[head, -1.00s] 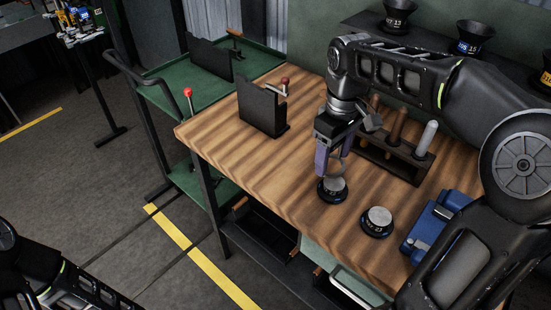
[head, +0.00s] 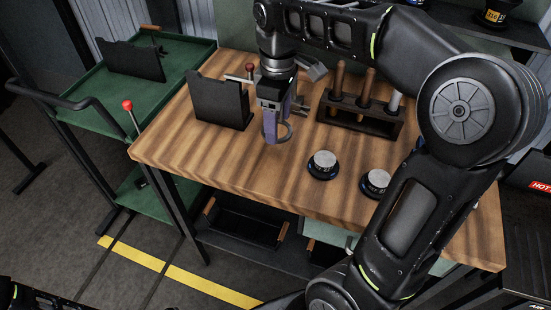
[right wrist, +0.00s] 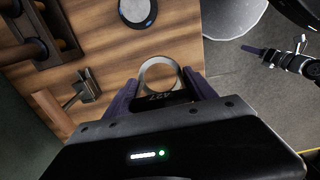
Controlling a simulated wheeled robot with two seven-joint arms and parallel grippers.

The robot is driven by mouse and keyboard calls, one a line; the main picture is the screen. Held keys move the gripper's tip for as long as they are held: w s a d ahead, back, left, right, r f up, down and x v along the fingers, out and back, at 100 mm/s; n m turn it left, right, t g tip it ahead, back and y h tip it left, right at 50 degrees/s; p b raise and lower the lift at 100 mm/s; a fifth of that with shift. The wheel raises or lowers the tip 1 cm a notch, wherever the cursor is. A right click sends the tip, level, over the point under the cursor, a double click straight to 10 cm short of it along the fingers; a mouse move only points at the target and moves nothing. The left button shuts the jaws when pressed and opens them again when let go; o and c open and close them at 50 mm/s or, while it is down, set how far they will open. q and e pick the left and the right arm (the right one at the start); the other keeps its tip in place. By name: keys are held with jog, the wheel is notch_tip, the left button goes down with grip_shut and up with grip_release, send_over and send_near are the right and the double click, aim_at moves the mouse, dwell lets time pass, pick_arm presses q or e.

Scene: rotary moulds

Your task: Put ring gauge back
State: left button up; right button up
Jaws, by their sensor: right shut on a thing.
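My right gripper (head: 273,138) has purple fingers and is shut on a pale metal ring gauge (head: 285,132), above the wooden bench. In the right wrist view the ring gauge (right wrist: 172,66) is between the purple fingers (right wrist: 160,97), its opening showing wood. Dark marking below the ring is hard to read. Two round black-based gauges with silver tops stand on the bench, a nearer-left one (head: 322,164) and one partly behind my arm (head: 376,183). My left arm shows only at the lower left corner of the head view; a purple finger shows in the right wrist view (right wrist: 252,49), its opening unclear.
A dark rack (head: 375,124) with upright handles stands right of the gripper. A black plate stand (head: 217,101) is left of it. A green cart (head: 105,85) adjoins the bench (head: 200,150). The bench's front left is clear.

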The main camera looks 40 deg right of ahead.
send_over(278, 161)
jog(key=shift+f, duration=3.1)
jog(key=shift+f+p, duration=0.3)
jog(key=shift+f, duration=1.6)
jog(key=o, duration=1.4)
jog(key=shift+f, duration=0.1)
notch_tip(278, 161, up, 12)
jog(key=shift+r, duration=0.15)
